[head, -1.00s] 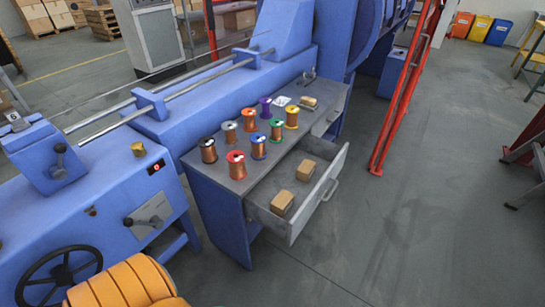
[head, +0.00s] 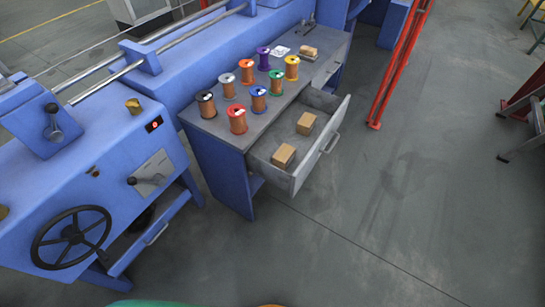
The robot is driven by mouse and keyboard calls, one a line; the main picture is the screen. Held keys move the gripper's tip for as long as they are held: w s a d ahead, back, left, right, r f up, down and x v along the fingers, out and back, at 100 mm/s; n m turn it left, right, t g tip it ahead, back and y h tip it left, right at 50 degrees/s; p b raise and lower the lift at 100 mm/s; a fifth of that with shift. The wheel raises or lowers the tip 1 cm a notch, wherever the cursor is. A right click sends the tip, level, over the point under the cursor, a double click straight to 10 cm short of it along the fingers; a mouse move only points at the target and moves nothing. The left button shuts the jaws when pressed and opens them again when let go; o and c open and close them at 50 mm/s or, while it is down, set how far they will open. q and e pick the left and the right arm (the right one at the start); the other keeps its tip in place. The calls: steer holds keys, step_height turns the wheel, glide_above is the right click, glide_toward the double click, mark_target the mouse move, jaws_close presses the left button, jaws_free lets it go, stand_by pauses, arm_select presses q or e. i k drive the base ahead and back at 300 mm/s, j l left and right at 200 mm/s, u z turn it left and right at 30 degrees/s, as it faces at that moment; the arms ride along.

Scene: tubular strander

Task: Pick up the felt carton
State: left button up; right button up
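Three small brown cartons show in the head view. One carton (head: 284,155) lies in the near part of the open drawer (head: 301,178). Another carton (head: 306,123) lies further back in the same drawer. A third carton (head: 308,52) sits on the far end of the grey bench top (head: 203,122). No label can be read at this size, so I cannot tell which one is the felt carton. Neither of my grippers is in view.
Several wire spools with coloured flanges, such as a red one (head: 237,120), stand on the bench. A blue machine (head: 100,160) with a black handwheel (head: 72,238) is on the left. A red post (head: 402,65) stands behind. The floor right of the drawer is clear.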

mark_target(284, 156)
steer(key=i+l+u, duration=0.1)
steer(key=i+l, duration=0.15)
steer(key=i+l+u, duration=0.1)
steer(key=l, duration=0.3)
steer(key=i+l+u, duration=0.1)
steer(key=i+l, duration=0.25)
